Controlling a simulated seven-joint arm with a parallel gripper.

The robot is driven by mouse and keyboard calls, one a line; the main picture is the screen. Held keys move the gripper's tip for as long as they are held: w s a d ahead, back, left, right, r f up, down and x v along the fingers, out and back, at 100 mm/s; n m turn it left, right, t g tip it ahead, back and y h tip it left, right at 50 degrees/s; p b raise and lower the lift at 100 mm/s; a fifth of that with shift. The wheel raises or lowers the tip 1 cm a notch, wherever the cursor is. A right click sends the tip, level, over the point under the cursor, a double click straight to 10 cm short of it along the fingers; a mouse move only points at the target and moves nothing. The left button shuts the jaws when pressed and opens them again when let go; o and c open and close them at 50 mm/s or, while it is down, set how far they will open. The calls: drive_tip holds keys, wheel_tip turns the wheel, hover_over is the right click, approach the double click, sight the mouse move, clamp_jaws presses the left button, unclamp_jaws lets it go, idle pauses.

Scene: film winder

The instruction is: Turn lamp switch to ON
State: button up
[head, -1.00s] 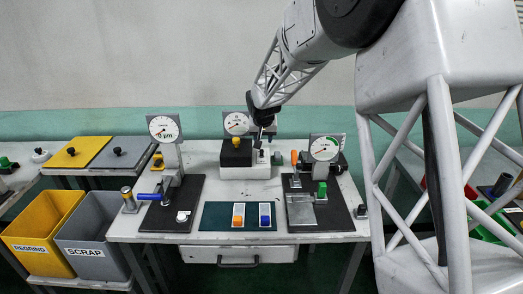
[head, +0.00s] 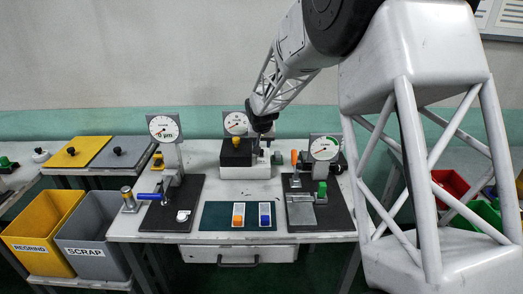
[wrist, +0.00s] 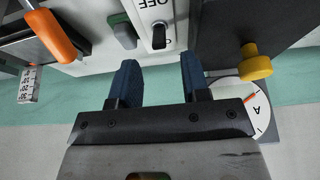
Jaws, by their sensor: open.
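The lamp switch (wrist: 158,37) is a small black rocker on a white plate marked OFF (wrist: 150,8), at the top middle of the wrist view. The plate's other label is partly hidden. My gripper (wrist: 159,72) is open, with its two blue fingers apart and nothing between them. The switch shows just beyond the gap between the fingertips, with no clear contact. In the head view my gripper (head: 262,138) hangs over the right part of the white box (head: 245,173) at the back of the table. The switch is too small there to read its position.
Close by are a green block (wrist: 122,31), an orange handle (wrist: 50,35) and a yellow knob (wrist: 257,62) beside a dial (wrist: 235,92). Gauges stand left (head: 164,128) and right (head: 324,148). A green mat (head: 212,216) with two small trays lies in front.

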sight(262, 152)
drive_tip(key=shift+x, duration=2.35)
clamp_jaws()
